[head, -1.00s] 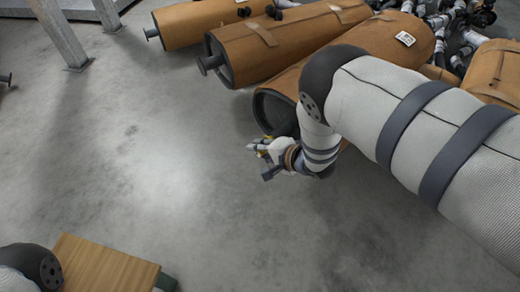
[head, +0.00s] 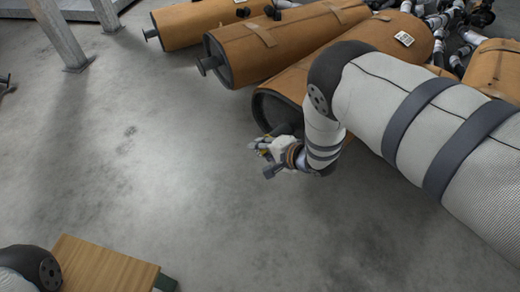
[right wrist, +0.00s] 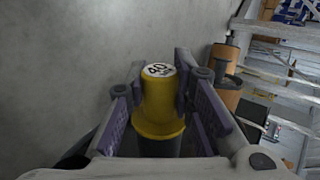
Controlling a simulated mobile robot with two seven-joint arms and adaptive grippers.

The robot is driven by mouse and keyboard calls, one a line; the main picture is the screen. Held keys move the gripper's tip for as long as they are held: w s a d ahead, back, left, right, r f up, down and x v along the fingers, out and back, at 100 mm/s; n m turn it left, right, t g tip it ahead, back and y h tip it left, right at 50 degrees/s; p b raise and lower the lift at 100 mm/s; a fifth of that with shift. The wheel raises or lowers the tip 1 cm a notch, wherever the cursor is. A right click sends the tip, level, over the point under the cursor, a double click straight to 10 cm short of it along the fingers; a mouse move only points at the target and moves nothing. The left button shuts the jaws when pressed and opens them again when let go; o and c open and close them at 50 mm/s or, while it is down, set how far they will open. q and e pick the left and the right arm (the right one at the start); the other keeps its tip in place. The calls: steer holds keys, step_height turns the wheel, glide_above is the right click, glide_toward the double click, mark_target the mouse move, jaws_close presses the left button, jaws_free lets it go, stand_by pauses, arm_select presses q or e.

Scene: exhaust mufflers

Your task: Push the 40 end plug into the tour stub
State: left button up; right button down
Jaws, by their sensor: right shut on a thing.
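My right gripper (head: 258,158) is shut on a yellow plug in front of the dark end of the nearest muffler (head: 283,93). In the right wrist view the yellow plug (right wrist: 158,105), marked 40 on its pale face, sits between the purple finger pads of the right gripper (right wrist: 160,90). A dark grey round part lies below the plug's yellow flange; I cannot tell whether it belongs to the plug. The tour stub cannot be made out for sure; my gripper and forearm cover part of the nearest muffler's end. My left gripper is out of view.
Two more brown mufflers (head: 257,47) (head: 196,23) lie behind, with stubs at their left ends. A grey metal leg (head: 60,36) stands at the top left. A wooden top (head: 105,266) is at the bottom left. The concrete floor between is clear.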

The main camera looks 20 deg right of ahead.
steer(key=c, duration=1.3)
jaws_free()
steer(key=v, duration=1.2)
